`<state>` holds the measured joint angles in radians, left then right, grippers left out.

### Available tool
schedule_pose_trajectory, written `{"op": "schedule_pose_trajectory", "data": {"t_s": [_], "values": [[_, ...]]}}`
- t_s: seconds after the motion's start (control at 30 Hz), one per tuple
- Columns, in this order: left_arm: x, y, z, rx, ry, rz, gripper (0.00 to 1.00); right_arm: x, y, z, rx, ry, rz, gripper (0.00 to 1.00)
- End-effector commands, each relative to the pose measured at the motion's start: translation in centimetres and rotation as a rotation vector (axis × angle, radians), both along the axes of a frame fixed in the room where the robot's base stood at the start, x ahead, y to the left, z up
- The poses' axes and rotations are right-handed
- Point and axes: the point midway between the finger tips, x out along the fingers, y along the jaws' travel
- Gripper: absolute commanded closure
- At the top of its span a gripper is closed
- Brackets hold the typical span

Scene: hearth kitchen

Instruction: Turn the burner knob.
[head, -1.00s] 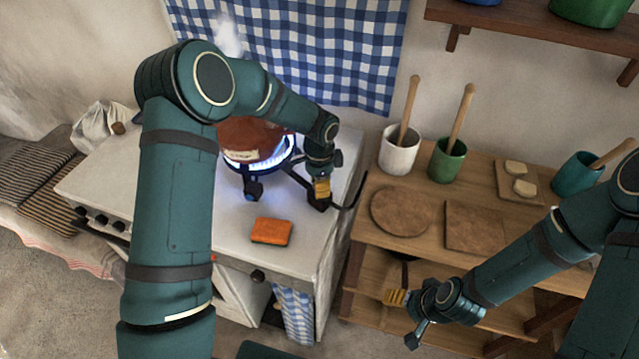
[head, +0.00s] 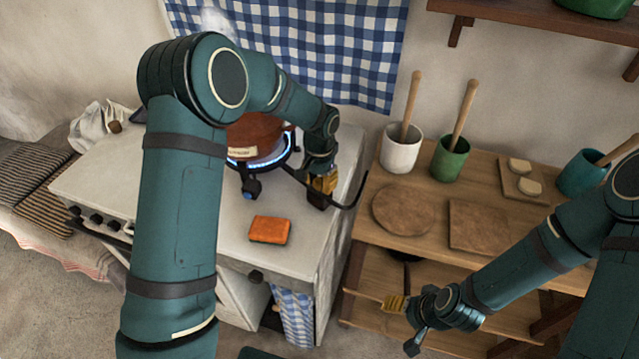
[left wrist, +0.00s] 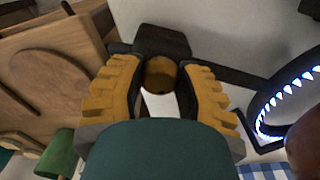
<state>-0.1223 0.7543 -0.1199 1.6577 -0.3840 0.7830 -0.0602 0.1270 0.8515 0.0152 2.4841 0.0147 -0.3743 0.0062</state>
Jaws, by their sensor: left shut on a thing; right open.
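The burner (head: 279,163) on the white stove burns with a ring of blue flame under a reddish-brown pot (head: 256,132). My left gripper (head: 323,184) is at the right side of the stove top, at a dark block beside the burner. In the left wrist view its yellow fingers are closed around a round brass-coloured burner knob (left wrist: 160,74) on that block. In the head view the knob is hidden by the gripper. My right gripper (head: 394,303) is open and empty in front of the wooden shelf unit.
An orange sponge (head: 270,229) lies on the stove top in front of the burner. A dark hose (head: 352,195) runs at the stove's right edge. The wooden shelf unit (head: 415,250) holds a white crock (head: 401,153) and a green cup (head: 449,162).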

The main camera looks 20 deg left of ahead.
Motion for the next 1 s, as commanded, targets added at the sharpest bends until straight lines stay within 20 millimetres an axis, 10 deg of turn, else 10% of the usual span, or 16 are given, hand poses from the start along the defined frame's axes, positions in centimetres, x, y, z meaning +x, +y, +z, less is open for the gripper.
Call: {"op": "schedule_pose_trajectory", "data": {"t_s": [1.0], "values": [[-0.01,-0.03,0.01,0.001,0.001,0.52,1.0,-0.27,0.05,-0.75,0.002,0.007,0.005,0.33]]}}
